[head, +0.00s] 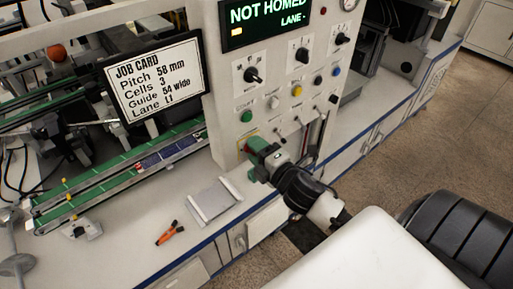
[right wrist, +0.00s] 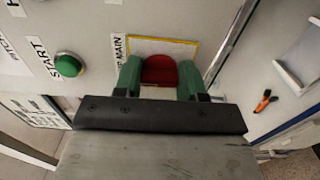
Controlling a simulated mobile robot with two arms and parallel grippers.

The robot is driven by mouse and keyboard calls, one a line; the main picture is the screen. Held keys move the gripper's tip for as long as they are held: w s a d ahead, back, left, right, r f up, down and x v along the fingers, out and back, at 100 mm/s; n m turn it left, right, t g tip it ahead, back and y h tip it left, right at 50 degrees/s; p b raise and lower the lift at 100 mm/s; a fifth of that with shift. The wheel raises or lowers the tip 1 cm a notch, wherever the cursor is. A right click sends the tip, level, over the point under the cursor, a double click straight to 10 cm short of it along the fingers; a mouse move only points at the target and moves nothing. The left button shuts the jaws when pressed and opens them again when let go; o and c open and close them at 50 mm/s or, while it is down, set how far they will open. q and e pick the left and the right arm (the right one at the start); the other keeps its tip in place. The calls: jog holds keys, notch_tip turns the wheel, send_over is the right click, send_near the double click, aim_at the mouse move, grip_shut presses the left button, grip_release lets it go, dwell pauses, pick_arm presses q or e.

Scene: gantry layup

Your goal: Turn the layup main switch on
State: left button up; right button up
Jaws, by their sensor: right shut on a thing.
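The main switch is a red knob (right wrist: 160,70) on a yellow-edged plate, low on the white control panel (head: 224,85); a label ending in "MAIN" is beside it in the right wrist view. My right gripper (right wrist: 160,77) has its two green fingers on either side of the red knob and is shut on it. In the head view the same gripper (head: 257,154) reaches the panel's lower left, and its fingers mostly hide the knob. My left gripper is not in view.
A green START button (right wrist: 68,66) sits near the switch. Several knobs and buttons are above it, under a display (head: 266,18) reading "NOT HOMED". A job card (head: 153,77), a grey tray (head: 214,201) and an orange-handled tool (head: 169,233) are to the left.

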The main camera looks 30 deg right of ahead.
jog(key=shift+m, duration=0.3)
jog(key=o, duration=0.9)
jog(key=shift+s, duration=0.1)
jog(key=shift+s+d+b, duration=0.15)
jog(key=shift+s+b, duration=0.35)
jog(key=shift+s, duration=1.25)
jog(key=shift+s+d+b, duration=0.15)
jog(key=shift+s+b, duration=0.4)
jog(key=shift+s, duration=1.25)
jog(key=shift+s+d+b, duration=0.15)
jog(key=shift+s+b, duration=0.35)
jog(key=shift+s, duration=1.25)
